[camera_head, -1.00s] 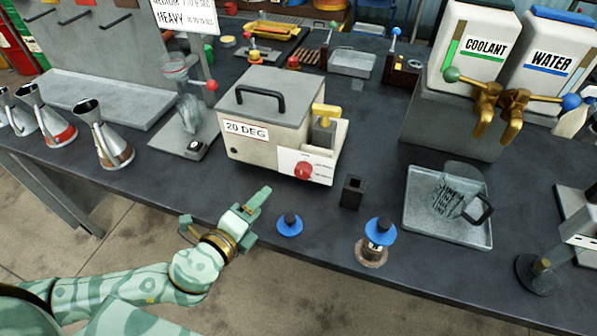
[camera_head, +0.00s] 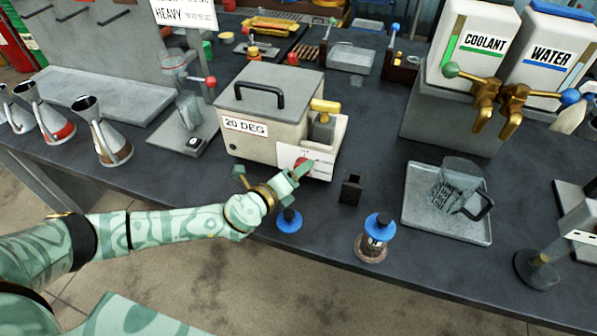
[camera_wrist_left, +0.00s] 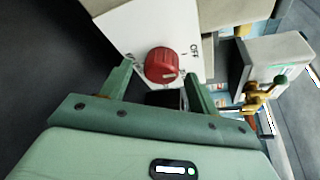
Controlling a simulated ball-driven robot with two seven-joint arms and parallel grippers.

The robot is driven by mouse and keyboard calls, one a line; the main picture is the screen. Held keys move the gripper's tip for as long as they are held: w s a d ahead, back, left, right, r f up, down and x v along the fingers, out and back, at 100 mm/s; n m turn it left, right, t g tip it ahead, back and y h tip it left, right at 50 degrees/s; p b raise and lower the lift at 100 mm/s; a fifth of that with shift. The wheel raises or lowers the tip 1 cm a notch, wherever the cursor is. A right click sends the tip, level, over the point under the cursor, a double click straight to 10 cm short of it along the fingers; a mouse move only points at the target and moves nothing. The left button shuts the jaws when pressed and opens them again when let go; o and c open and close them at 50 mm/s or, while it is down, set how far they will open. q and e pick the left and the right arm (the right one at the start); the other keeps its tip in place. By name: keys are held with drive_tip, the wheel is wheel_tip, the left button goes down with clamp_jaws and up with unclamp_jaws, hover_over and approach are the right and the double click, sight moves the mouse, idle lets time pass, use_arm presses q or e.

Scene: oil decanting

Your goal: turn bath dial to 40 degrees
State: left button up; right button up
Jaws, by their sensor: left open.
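The bath (camera_head: 270,100) is a grey box with a black lid handle and a "20 DEG" label (camera_head: 246,125). Its red dial (camera_wrist_left: 162,65) sits on a white plate (camera_wrist_left: 130,28) marked "OFF" on the bath's front. In the head view the dial is mostly hidden by my left gripper (camera_head: 303,166). My left gripper is open, its two fingers (camera_wrist_left: 158,80) on either side of the near part of the dial in the left wrist view. I cannot tell whether they touch it. My right gripper is not in view.
A small black open block (camera_head: 351,188), a blue-topped knob (camera_head: 289,220) and a blue-capped bottle (camera_head: 377,237) stand near the bath's front. A tray (camera_head: 420,220) with a glass jug is to the right. A yellow-handled tap (camera_head: 325,107) is on the bath's right.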

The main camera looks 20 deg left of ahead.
use_arm(q)
drive_tip(key=shift+w+d, duration=0.15)
drive_tip(key=shift+w, duration=0.25)
